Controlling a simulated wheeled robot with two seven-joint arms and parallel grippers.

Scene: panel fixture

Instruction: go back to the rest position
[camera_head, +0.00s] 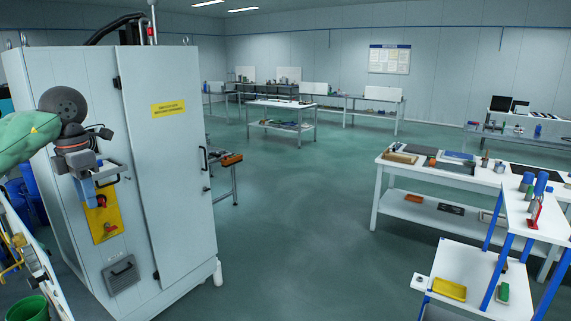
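My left arm comes in from the left edge in a green sleeve, with a dark round wrist joint. My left gripper (98,183) hangs from it in front of the side of a tall light-grey cabinet (170,170). It is just above a yellow panel (106,225) with a red knob, and it overlaps the panel's top edge in the picture. I cannot tell whether it touches the panel. The fingers are small and partly hidden, so their opening is unclear. My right gripper is not in view.
A white workbench (408,208) with parts stands on the right. A white shelf cart with blue posts (495,240) is at the front right. A green bucket (28,308) is at the lower left. The green floor (300,220) in the middle is clear.

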